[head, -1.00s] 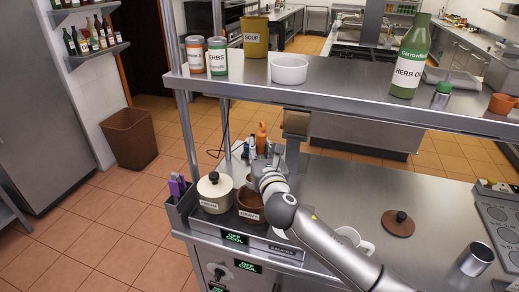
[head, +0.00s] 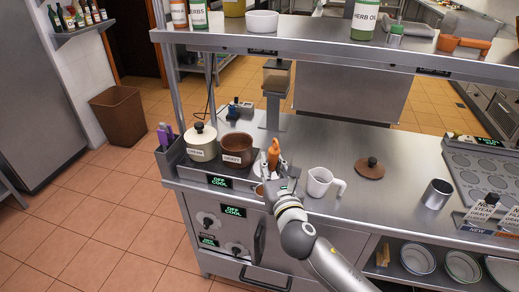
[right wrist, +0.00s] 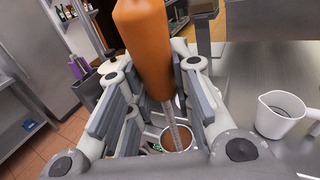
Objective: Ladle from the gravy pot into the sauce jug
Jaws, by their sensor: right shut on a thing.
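My right gripper (head: 273,168) is shut on the orange handle of the ladle (head: 273,153); the handle (right wrist: 143,45) fills the middle of the right wrist view. The ladle's shaft runs down to a bowl (right wrist: 180,138) with brown liquid in it. The bowl hangs near the counter's front edge, right of the brown gravy pot (head: 237,151), outside it. The gravy pot is open and labelled. The white sauce jug (head: 320,183) stands upright on the counter, right of the gripper; it also shows in the right wrist view (right wrist: 279,115). My left gripper is out of view.
The cream pot (head: 202,142) with its lid on stands left of the gravy pot. A brown lid (head: 369,168) lies behind and right of the jug. A metal cup (head: 437,194) stands farther right. A loaded shelf (head: 300,44) spans above the counter's back.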

